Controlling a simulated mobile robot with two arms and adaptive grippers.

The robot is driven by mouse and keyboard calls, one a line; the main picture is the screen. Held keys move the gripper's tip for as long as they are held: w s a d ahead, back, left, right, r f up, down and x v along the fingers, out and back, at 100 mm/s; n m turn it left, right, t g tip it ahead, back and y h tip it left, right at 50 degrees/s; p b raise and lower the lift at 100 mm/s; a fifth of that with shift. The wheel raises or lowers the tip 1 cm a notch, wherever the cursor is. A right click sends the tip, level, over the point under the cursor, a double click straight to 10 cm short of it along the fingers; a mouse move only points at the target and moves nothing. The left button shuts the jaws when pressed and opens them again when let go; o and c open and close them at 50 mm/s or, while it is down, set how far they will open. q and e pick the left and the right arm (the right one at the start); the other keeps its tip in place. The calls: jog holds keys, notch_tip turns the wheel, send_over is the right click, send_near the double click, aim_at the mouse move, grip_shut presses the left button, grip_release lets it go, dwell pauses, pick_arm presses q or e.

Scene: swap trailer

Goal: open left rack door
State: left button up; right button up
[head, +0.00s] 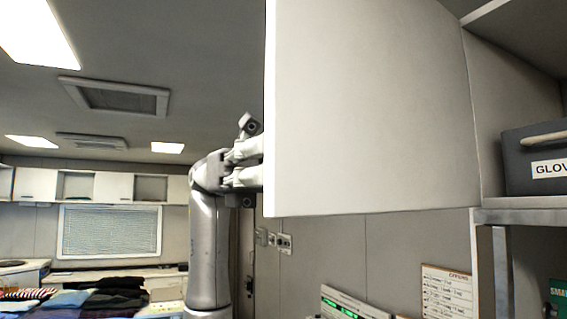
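The rack door (370,110) is a large plain white panel in the upper middle of the head view. It stands swung out from the rack at right, and the rack's inside shows beyond its right edge. My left gripper (255,165) is at the door's free left edge, partly behind it. Its fingers point right toward the panel, and their tips are hidden by the door. I cannot tell whether they touch or grip it. No handle shows on the visible face. My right gripper is not in view.
A dark bin (534,160) labelled "GLOV" sits on the rack's shelf (520,215) at right. A paper notice (446,293) hangs on the wall below. Folded clothes (90,299) lie at far left, near a window with blinds (109,231). Open space lies left of my arm.

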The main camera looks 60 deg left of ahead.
pick_arm(q)
jog(key=s+a, duration=0.1)
jog(key=a, duration=1.1)
jog(key=shift+s, duration=0.35)
